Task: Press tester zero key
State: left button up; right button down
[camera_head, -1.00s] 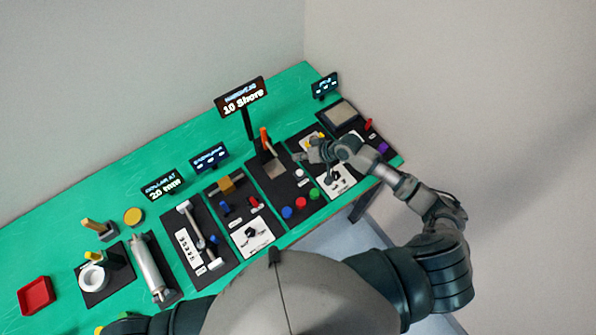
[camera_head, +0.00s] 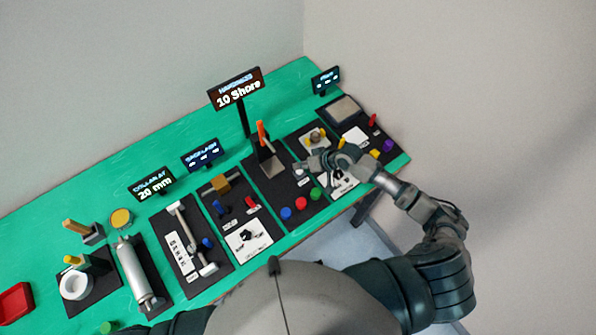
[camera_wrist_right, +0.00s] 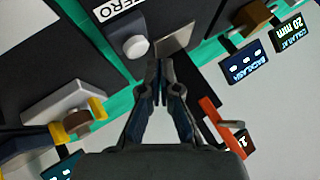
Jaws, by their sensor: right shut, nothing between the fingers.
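The hardness tester (camera_head: 268,160) is a black panel with an orange-topped post and a sign (camera_head: 236,89) reading "10 Shore". In the right wrist view, a white round key (camera_wrist_right: 136,47) sits on the panel beside a label reading "ZERO" (camera_wrist_right: 118,8). My right gripper (camera_head: 301,168) is over the right side of this panel, close to the white key and partly covering that area. In the wrist view its fingertips (camera_wrist_right: 161,68) are together and empty, a little to one side of the key. Contact with the key cannot be told. My left gripper is out of view.
Blue, red and green buttons (camera_head: 301,202) line the tester's near edge. Another panel (camera_head: 312,141) with a yellow-topped part lies right of it, partly under my arm. More panels stand to the left on the green table (camera_head: 60,213). A grey wall rises behind.

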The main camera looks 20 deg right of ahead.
jog(key=shift+d, duration=0.6)
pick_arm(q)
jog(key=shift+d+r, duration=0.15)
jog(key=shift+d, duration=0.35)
pick_arm(e)
jog(key=shift+a, duration=0.2)
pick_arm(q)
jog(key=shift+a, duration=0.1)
pick_arm(e)
jog(key=shift+a, duration=0.1)
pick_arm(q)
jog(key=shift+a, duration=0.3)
pick_arm(e)
jog(key=shift+a, duration=0.1)
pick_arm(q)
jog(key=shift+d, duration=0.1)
pick_arm(e)
jog(key=shift+d, duration=0.2)
jog(key=shift+f, duration=0.15)
jog(key=shift+d+f, duration=0.1)
jog(key=shift+f, duration=0.15)
